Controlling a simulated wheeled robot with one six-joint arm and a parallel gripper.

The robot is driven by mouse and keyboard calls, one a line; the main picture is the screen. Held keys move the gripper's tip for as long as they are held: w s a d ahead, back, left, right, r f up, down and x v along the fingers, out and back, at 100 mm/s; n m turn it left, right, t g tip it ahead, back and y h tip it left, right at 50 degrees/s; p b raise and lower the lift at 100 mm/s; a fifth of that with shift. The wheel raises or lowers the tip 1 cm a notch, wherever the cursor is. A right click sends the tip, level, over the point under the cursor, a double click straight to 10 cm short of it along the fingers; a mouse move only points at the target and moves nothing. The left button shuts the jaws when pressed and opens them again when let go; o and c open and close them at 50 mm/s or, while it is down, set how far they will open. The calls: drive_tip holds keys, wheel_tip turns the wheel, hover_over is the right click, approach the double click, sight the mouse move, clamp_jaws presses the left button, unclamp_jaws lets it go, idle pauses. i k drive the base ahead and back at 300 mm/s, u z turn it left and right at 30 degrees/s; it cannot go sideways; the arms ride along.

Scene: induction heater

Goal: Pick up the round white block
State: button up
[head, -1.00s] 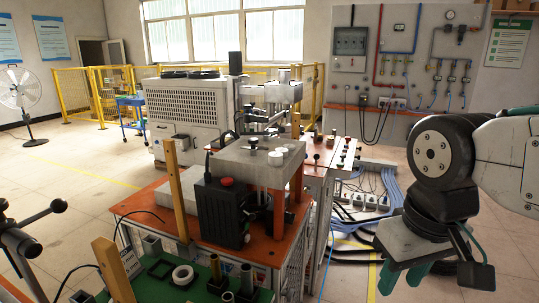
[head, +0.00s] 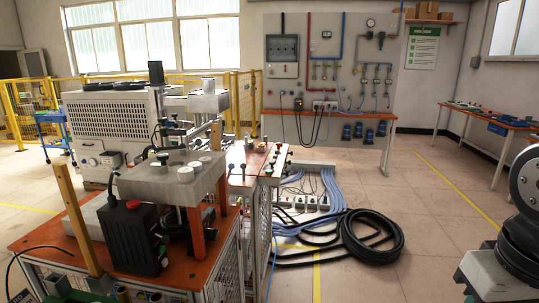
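Small round white pieces lie flat on the grey raised plate (head: 150,185) of the heater bench. One white disc (head: 205,159) is near the plate's right edge, and another (head: 195,166) is just in front of it. I cannot tell from here which is the task's block. My gripper (head: 478,299) is at the lower right edge, far to the right of the plate and apart from it. Its grey body shows, but its green fingers are mostly cut off by the frame, so its opening and anything between the fingers are hidden.
A black box with a red button (head: 140,238) and a wooden post (head: 78,218) stand by the plate. Black hose (head: 372,238) and blue cables (head: 335,190) lie on the floor to the right. Open floor (head: 420,215) lies between the hose and my arm.

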sight(197, 166)
drive_tip(key=z, duration=0.35)
drive_tip(key=i, duration=3.35)
drive_tip(key=u, duration=3.55)
drive_tip(key=i, duration=0.55)
drive_tip(key=u, duration=0.25)
drive_tip(key=k, duration=1.05)
drive_tip(key=u, duration=0.15)
